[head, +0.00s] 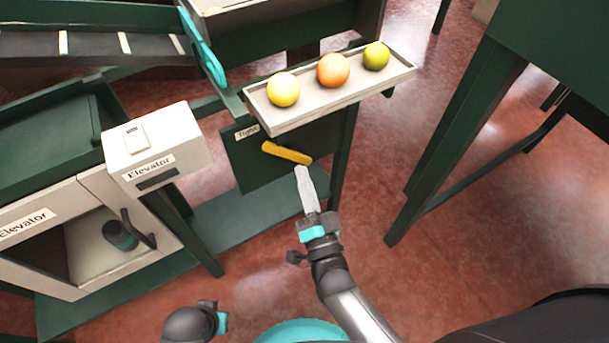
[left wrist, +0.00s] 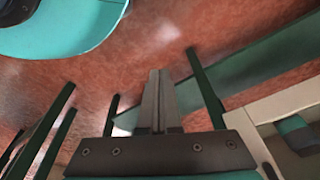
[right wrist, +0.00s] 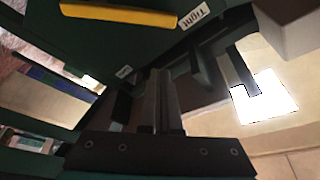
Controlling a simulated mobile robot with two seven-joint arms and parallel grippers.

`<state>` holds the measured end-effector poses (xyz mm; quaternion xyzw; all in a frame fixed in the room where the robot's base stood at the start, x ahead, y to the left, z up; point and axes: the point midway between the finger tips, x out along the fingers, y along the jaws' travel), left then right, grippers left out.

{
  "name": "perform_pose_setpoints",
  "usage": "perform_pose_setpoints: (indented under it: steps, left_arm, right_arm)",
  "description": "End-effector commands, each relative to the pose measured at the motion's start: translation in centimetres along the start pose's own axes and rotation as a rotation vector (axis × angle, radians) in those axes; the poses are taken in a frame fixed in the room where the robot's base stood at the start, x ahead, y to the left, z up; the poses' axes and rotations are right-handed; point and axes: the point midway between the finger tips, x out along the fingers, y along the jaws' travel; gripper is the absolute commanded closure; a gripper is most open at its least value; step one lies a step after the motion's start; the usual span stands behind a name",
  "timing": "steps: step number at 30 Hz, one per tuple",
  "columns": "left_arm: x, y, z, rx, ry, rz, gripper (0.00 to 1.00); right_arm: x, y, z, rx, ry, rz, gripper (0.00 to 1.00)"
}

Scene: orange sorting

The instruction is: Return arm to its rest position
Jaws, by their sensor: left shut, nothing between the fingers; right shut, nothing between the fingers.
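My right arm reaches up from the bottom of the head view. Its gripper (head: 306,178) is shut and empty, its fingertips just below the yellow handle (head: 287,153) on the dark green panel. In the right wrist view the shut fingers (right wrist: 158,85) point up the middle, and the yellow handle (right wrist: 118,14) is at the top, apart from them. My left gripper shows in the left wrist view (left wrist: 155,85), shut and empty above the red floor. In the head view only part of my left arm shows at the bottom, and its fingers cannot be made out.
A grey tray (head: 335,103) with two yellowish fruits and an orange one is above the handle. The white elevator box (head: 157,148) and cabinet with a dark handle stand left. A green table (head: 470,120) stands right. Red floor (head: 400,290) is open between.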

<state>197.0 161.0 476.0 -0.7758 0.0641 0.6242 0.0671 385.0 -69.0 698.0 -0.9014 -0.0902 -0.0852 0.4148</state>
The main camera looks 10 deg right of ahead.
Motion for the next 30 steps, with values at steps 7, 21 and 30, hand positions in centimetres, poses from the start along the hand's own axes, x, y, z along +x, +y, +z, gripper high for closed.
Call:
perform_pose_setpoints:
  steps: [7, 21, 30]
  left_arm:
    - [0.1, 0.0, 0.0, 0.001, 0.0, 0.0, 1.0]
    - [0.3, -0.1, 0.3, 0.002, -0.003, -0.002, 1.0]
    - [3.2, -1.5, 3.8, 0.011, -0.017, -0.021, 1.0]
  right_arm:
    - [-0.3, 0.0, 0.0, 0.0, 0.0, 0.0, 1.0]
    - [-0.6, 0.8, 0.6, -0.027, -0.037, 0.021, 1.0]
    - [-8.4, 11.1, 7.0, -0.353, -0.524, 0.276, 1.0]
